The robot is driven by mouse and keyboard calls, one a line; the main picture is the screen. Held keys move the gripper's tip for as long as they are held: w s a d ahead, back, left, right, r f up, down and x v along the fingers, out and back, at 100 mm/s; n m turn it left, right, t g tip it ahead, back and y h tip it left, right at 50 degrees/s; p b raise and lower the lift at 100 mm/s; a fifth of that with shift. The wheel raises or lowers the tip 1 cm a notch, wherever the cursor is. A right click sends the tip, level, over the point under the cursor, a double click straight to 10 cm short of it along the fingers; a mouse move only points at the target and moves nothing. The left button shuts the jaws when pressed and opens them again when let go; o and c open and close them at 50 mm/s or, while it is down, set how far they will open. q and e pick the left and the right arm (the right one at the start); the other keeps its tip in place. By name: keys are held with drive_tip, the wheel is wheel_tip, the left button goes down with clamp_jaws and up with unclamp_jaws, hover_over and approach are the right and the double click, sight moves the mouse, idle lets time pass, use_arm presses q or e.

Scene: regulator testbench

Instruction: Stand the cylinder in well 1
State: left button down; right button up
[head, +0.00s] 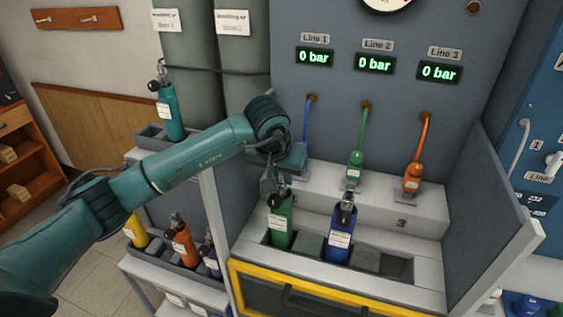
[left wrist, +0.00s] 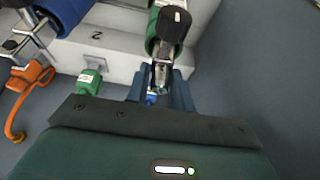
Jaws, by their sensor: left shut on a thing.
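A green cylinder (head: 281,222) with a white label stands about upright at the leftmost well of the bench trough (head: 250,250). Its foot is hidden by the trough's front edge, so I cannot tell if it rests on the bottom. My left gripper (head: 270,188) is shut on the valve at its top. In the left wrist view, the jaws (left wrist: 160,88) close around the metal valve below the black knob of the green cylinder (left wrist: 157,30). A blue cylinder (head: 340,240) stands in the trough to its right, and it shows at the upper left of the wrist view (left wrist: 66,14).
Green (head: 356,163) and orange (head: 412,178) hose connectors hang behind the trough; the blue hose (head: 307,120) runs down behind my gripper. A side rack (head: 185,278) holds several cylinders; a teal one (head: 170,112) stands behind. A side panel (head: 495,215) bounds the right.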

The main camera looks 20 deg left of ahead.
use_arm(q)
drive_tip(key=shift+w+r, duration=0.1)
drive_tip(key=shift+r, duration=0.05)
drive_tip(key=c, duration=1.2)
unclamp_jaws()
drive_tip(key=shift+f, duration=0.25)
